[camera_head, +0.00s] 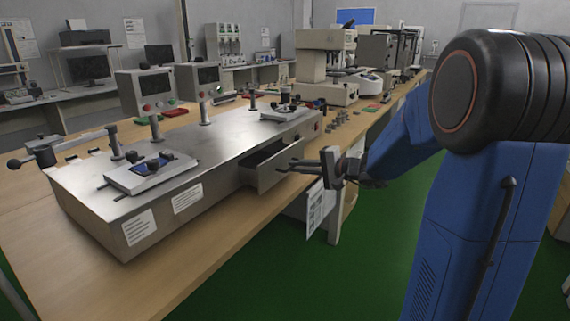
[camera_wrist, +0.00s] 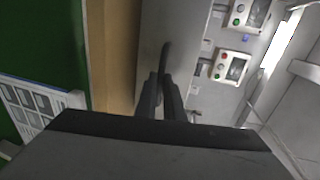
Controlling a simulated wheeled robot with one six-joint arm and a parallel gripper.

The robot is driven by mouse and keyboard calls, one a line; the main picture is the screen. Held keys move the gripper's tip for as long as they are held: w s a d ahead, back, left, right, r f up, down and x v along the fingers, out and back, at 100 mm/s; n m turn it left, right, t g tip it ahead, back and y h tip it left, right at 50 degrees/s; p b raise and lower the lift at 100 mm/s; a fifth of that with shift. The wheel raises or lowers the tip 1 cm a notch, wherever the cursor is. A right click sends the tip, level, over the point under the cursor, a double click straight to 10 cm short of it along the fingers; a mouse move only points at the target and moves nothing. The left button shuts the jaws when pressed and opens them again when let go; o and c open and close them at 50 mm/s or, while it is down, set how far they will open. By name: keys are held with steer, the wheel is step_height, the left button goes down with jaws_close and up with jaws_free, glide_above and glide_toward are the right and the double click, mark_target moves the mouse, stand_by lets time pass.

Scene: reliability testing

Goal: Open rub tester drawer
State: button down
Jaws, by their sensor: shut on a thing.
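The rub tester (camera_head: 225,150) is a long metal bench machine on the wooden table. Its drawer (camera_head: 280,170) stands partly pulled out of the front side, with a dark gap showing behind the drawer front. My gripper (camera_head: 288,166) is at the outer face of the drawer front, shut on the drawer handle. In the wrist view, the two dark fingers (camera_wrist: 161,84) close on the dark curved handle (camera_wrist: 165,58). The part of the handle between the fingers is hidden.
The wooden table (camera_head: 50,240) runs along the machine, with its edge below the drawer. Two control boxes with screens (camera_head: 147,92) stand on the machine. Other instruments (camera_head: 325,60) stand farther back on the table. The green floor (camera_head: 290,270) in front is clear.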

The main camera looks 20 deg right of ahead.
steer(key=f+v, duration=0.1)
steer(key=v, duration=0.7)
steer(key=shift+f, duration=0.35)
steer(key=shift+s, duration=0.1)
steer(key=c, duration=1.9)
jaws_free()
steer(key=shift+o, duration=0.2)
steer(key=shift+d, duration=0.1)
steer(key=v, duration=1.7)
steer(key=shift+s, duration=0.1)
